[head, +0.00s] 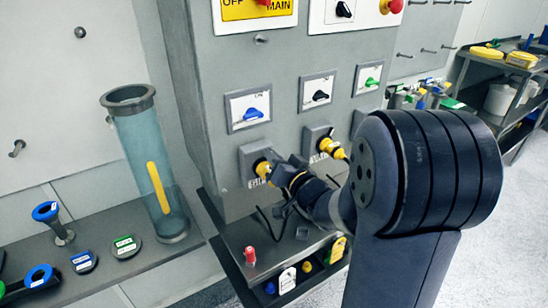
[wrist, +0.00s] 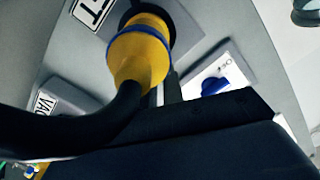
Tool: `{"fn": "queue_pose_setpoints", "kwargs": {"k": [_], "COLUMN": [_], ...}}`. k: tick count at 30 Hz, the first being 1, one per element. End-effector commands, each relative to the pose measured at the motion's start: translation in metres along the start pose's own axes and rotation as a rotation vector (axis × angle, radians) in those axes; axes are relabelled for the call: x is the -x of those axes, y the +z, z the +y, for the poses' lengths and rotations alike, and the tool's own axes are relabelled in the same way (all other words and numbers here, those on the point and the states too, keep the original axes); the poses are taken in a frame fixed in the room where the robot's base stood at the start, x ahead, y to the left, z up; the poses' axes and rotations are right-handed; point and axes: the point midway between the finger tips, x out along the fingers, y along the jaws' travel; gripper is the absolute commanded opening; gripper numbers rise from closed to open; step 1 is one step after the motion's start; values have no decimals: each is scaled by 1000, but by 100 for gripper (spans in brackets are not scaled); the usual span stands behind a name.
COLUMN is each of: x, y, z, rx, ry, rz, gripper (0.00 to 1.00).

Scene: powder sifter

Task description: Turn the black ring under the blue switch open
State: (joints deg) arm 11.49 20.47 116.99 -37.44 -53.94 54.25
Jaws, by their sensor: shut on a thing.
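The blue switch (head: 251,114) sits in a white square on the grey cabinet; it also shows in the wrist view (wrist: 214,86), right of centre. Below it, a yellow plug (head: 263,169) sits in a socket. The wrist view shows this plug (wrist: 141,58) close up, with a blue band and a thick black cable. The black ring (wrist: 188,32) shows around the plug's base at the socket. My gripper (head: 274,166) is at this socket, shut on the black ring; the plug and my gripper's body hide most of the contact.
Another yellow plug (head: 331,147) stands just right of my gripper. A black switch (head: 320,96) and a green switch (head: 372,82) are above. A shelf (head: 250,231) with small items lies below. A clear tube (head: 148,170) stands left.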

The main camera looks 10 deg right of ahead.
Motion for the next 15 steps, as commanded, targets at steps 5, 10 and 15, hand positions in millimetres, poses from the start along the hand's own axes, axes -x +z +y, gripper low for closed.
{"fn": "queue_pose_setpoints", "kwargs": {"k": [5,10,15], "x": [0,0,0], "y": [1,2,5], "z": [0,-3,-7], "rx": [20,85,202], "ry": [0,-2,-3], "rz": [0,1,2], "gripper": [0,0,0]}}
